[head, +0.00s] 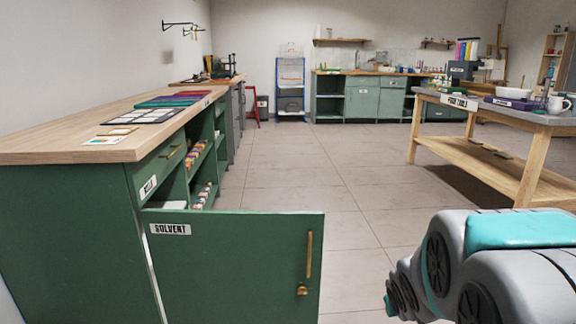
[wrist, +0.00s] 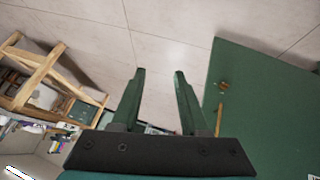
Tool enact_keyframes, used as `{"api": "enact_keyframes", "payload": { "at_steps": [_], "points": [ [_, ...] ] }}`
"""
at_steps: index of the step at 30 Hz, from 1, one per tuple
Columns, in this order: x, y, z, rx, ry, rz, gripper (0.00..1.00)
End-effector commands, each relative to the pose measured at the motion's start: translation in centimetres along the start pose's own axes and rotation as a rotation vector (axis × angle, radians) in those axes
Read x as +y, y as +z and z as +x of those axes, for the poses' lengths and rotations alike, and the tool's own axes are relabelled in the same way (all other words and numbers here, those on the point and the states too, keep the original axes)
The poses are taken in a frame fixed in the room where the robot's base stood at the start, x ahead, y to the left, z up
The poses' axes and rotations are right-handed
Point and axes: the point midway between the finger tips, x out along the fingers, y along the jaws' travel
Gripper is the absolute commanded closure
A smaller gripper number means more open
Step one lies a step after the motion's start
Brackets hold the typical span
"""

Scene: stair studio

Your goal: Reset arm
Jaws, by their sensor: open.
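My gripper (wrist: 159,76) shows in the wrist view with its two dark green fingers apart and nothing between them. Floor tiles show beyond the fingertips. In the head view my arm is at the lower right, and the gripper itself cannot be made out there. The green door labelled SOLVENT (head: 235,262) stands swung out from the cabinet at the lower left. It also shows in the wrist view (wrist: 262,105), to the right of the fingers and apart from them as far as I can tell.
The green cabinet (head: 70,235) with a wooden worktop (head: 60,142) runs along the left, holding small bottles on open shelves. A wooden table (head: 532,121) stands at the right. The tiled floor (head: 330,175) between them is clear. A counter (head: 362,100) lines the back wall.

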Motion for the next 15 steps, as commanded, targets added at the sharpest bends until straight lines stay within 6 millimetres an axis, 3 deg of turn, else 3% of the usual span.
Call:
{"api": "enact_keyframes", "payload": {
  "at_steps": [5, 12, 15],
  "points": [
    [-1.4, 6.2, -5.9, -0.223, -0.023, 0.057, 0.56],
    [-5.7, 15.2, -14.9, -0.534, -0.136, 0.09, 0.56],
    [-7.3, 18.1, -18.2, -0.632, -0.189, 0.084, 0.56]
  ]
}}
